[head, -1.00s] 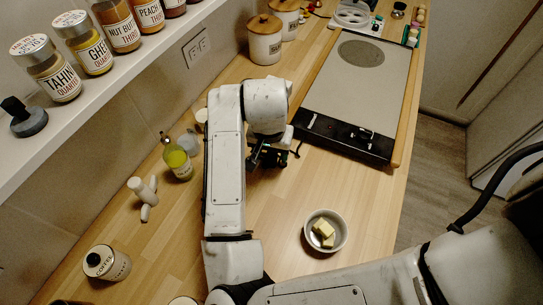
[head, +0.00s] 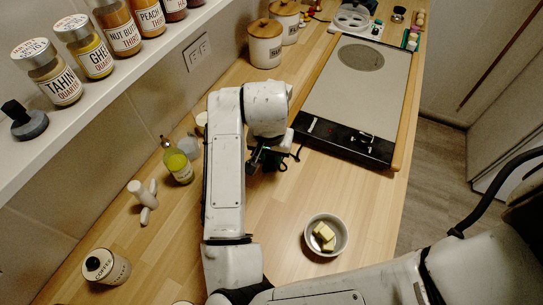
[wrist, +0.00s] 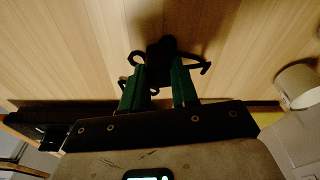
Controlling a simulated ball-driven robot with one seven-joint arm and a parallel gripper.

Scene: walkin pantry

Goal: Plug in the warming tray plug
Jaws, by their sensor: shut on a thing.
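The warming tray (head: 350,95) is a long pale plate with a black control strip at its near end, lying flat on the counter. My gripper (head: 264,158) is low over the counter, left of that strip, largely hidden by my arm. In the wrist view, its green fingers (wrist: 158,88) are shut on a small dark plug (wrist: 160,52), whose details are lost in shadow. A short piece of black cord (head: 298,152) shows between gripper and tray. The wall outlet (head: 196,52) is up and left of my gripper, apart from the plug.
An oil bottle (head: 178,162) and a pale wooden figure (head: 144,195) stand left of my arm. A bowl with butter (head: 325,235) is at right. A shelf of jars (head: 88,47) overhangs the left.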

